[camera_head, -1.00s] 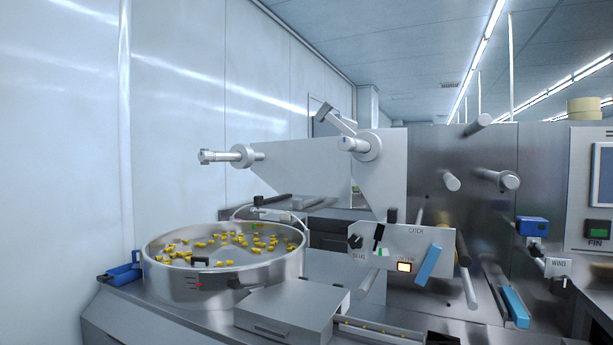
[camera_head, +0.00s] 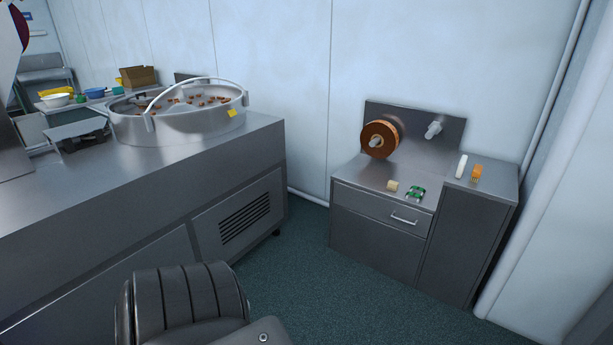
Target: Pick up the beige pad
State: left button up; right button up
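A small beige block (camera_head: 392,186), which looks like the beige pad, lies on the steel top of a low cabinet (camera_head: 352,173) on the right. It is near the cabinet's front edge, just left of a small green board (camera_head: 415,193). Nothing touches it. Neither of my grippers is in the head view, so their state is hidden.
A brown reel (camera_head: 379,140) hangs on the cabinet's back panel. A white cylinder (camera_head: 461,166) and an orange item (camera_head: 477,172) stand on the right part. A steel counter (camera_head: 150,185) with a round bowl (camera_head: 180,125) is at left. Floor (camera_head: 305,270) lies between.

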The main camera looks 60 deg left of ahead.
aim_at(392, 185)
jog(key=u, duration=1.25)
